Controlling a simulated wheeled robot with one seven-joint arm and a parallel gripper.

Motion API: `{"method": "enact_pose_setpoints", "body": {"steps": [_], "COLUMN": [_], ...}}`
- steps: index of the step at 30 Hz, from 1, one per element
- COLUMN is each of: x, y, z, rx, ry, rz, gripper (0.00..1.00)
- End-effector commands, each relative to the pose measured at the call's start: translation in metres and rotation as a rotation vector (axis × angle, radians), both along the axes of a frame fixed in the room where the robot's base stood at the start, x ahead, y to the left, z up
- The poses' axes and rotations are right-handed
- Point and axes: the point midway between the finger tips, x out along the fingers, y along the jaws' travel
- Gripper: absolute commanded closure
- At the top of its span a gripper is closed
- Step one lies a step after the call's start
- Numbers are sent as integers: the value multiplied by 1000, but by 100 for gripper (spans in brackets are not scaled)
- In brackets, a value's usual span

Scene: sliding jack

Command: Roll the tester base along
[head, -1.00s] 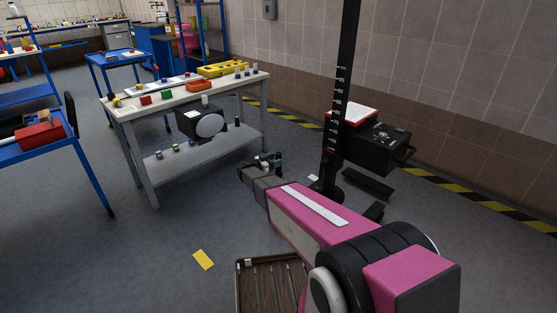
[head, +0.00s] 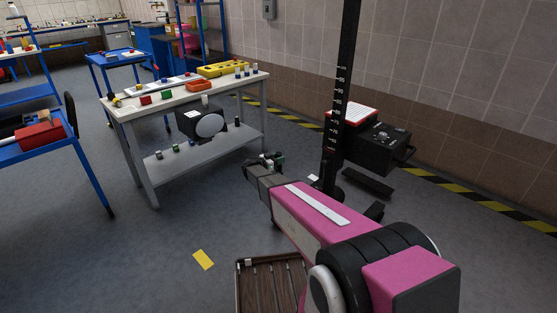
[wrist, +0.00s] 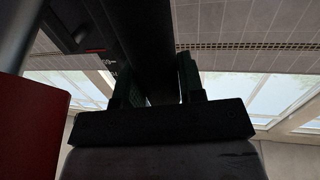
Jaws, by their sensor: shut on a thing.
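The tester has a tall black mast (head: 343,100) with white scale marks, standing upright right of centre in the head view. A black box (head: 375,145) with a red-and-white top is beside it. Its low dark base (head: 367,183) shows on the floor, partly hidden by my pink arm. My gripper (head: 274,162) is low, left of the mast. In the wrist view my gripper (wrist: 160,82) is shut, its two dark fingers on either side of a dark bar (wrist: 152,40). I cannot tell which part of the tester this bar is.
A white-topped table (head: 190,90) with a round lamp (head: 209,125) on its shelf stands left of my gripper. A yellow floor mark (head: 203,259) and a brown slatted tray (head: 270,285) are nearer. A tiled wall and striped floor tape run behind the tester.

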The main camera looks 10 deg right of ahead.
Motion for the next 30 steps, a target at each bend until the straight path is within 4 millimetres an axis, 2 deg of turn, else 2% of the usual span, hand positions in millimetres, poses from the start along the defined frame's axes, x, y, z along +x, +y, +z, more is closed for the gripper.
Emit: {"method": "enact_pose_setpoints", "body": {"steps": [5,8,30], "x": [17,33,188], "y": [-22,-43,-255], "z": [-1,-1,-1], "rx": [0,-1,0], "ry": [0,0,-1], "rz": [-2,-3,-3], "gripper": [100,100,100]}}
